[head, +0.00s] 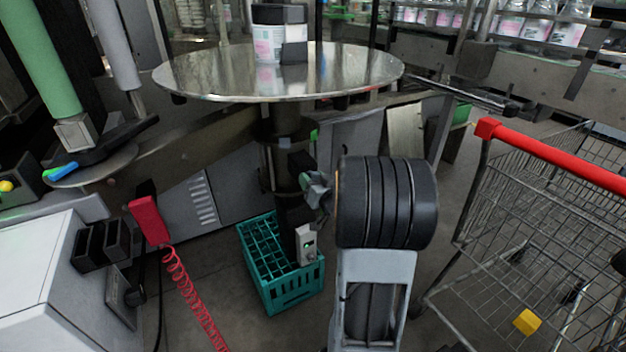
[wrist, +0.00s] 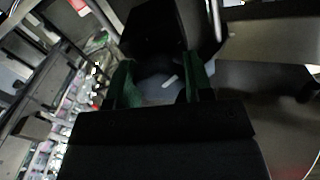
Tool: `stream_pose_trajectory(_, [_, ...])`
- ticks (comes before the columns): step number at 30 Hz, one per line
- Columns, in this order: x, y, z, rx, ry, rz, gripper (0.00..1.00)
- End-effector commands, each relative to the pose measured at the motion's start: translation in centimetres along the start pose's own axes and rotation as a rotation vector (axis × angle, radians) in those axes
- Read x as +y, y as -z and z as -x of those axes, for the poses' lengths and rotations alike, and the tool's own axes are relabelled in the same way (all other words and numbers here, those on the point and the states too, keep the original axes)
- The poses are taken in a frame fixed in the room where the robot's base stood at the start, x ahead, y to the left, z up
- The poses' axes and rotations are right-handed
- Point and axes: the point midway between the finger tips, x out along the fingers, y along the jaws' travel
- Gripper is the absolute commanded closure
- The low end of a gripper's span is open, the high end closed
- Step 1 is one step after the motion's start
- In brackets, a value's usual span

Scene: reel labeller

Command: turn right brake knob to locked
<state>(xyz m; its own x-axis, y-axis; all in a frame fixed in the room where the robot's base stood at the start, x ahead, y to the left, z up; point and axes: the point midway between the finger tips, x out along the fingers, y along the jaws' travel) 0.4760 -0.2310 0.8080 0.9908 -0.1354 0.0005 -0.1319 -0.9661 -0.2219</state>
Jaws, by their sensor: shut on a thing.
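The right brake knob (wrist: 166,84) shows in the wrist view as a dark, dim round form with a short pale mark, slanted in the picture. My gripper (wrist: 160,88) is shut on it, with one green finger at each side. A black housing (wrist: 160,30) lies just beyond the knob. In the head view my gripper (head: 314,190) reaches left to the post under the round steel table, beside a small black box (head: 300,162). The knob itself is hidden there by the gripper, and I cannot read its setting.
The round steel table (head: 200,78) carries a black-and-white labelled container (head: 268,44). A shopping cart (head: 540,151) with a red handle stands at the right. A red handset (head: 149,219) with a coiled cord hangs at the left.

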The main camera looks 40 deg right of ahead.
Motion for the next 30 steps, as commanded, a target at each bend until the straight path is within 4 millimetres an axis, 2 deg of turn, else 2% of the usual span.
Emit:
stream_pose_trajectory(8, [-0.1, 0.0, 0.0, 0.000, 0.001, -0.003, 0.77])
stream_pose_trajectory(9, [-0.1, 0.0, 0.0, 0.000, 0.001, -0.003, 0.52])
stream_pose_trajectory(17, [0.0, 0.0, 0.0, -0.001, 0.001, -0.002, 0.28])
stream_pose_trajectory(25, [0.0, 0.0, 0.2, 0.000, 0.000, -0.001, 0.28])
stream_pose_trajectory(30, [0.1, 0.1, 1.9, -0.001, -0.003, 0.000, 0.28])
